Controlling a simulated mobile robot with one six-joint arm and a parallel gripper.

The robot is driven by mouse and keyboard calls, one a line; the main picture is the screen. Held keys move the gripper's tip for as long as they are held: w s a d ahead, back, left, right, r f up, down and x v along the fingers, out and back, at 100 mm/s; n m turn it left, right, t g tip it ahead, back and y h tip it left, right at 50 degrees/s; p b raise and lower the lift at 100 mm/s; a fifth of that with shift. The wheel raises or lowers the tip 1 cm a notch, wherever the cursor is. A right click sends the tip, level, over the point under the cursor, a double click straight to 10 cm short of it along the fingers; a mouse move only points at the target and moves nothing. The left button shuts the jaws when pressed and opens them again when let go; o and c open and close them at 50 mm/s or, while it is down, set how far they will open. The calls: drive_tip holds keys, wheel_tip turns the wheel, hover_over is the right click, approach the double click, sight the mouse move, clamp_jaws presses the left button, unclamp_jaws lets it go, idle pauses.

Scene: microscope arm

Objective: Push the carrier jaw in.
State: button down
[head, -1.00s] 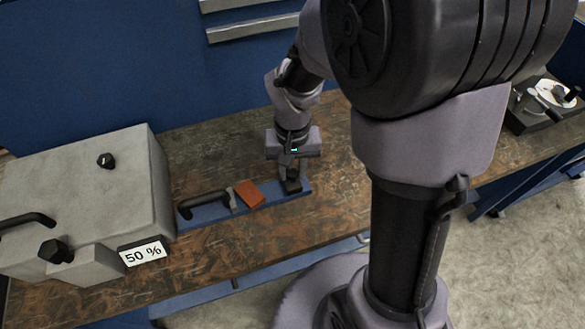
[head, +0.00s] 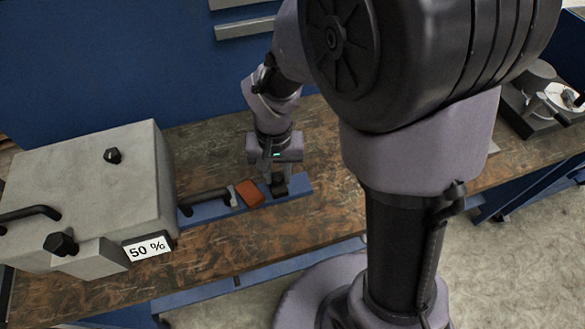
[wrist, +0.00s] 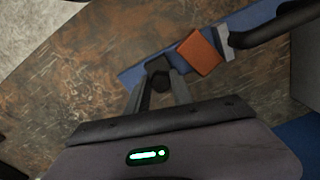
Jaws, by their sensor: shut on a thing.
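The carrier jaw (head: 280,189) is a small black piece on a blue rail (head: 300,183). My gripper (head: 276,177) comes down from above and is shut on it. In the wrist view the two fingers (wrist: 159,85) hold the black jaw (wrist: 158,65) between their tips. An orange-brown block (head: 249,194) lies on the rail to the left of the jaw, with a narrow gap between them. The block (wrist: 202,52) also shows in the wrist view. A grey plate (head: 232,197) stands against the block's far side from the jaw.
A black handle (head: 207,200) runs left from the grey plate to a large grey box (head: 90,190) with a "50 %" label (head: 147,247). The wooden bench top (head: 320,125) is clear behind and right of the rail. A dark device (head: 540,100) stands far right.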

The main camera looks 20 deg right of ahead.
sight(276, 178)
drive_tip(key=shift+a, duration=0.25)
drive_tip(key=c, duration=1.1)
unclamp_jaws()
drive_tip(key=shift+r, duration=0.1)
wheel_tip(276, 178, up, 17)
drive_tip(key=p, duration=0.7)
drive_tip(key=shift+r, duration=0.1)
